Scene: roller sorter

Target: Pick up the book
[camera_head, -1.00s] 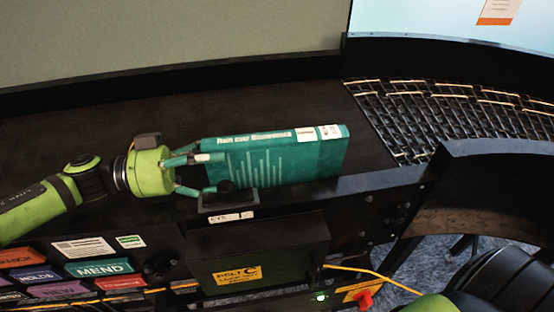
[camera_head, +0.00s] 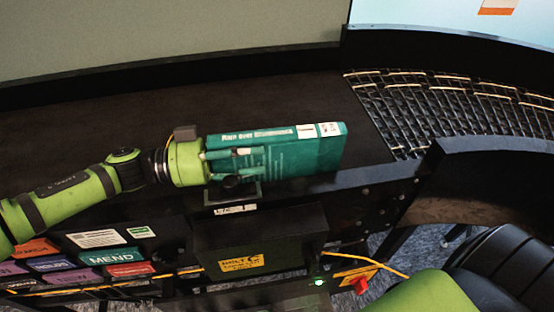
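The teal book (camera_head: 300,155), with a pale title and white labels along its top edge, stands on its long edge on the dark belt near the belt's front side. My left gripper (camera_head: 238,160) is at the book's left end, with finger parts overlapping the front of the cover. Whether another finger is behind the book is hidden, and I cannot tell whether the fingers press on it. My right gripper is out of view; only a green part of my own body shows at the lower right.
A small dark sensor bracket (camera_head: 232,190) stands on the front rail just before the book. A black box with a yellow belt label (camera_head: 241,264) is below. The roller curve (camera_head: 450,110) lies to the right. The dark belt (camera_head: 110,130) behind my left arm is clear.

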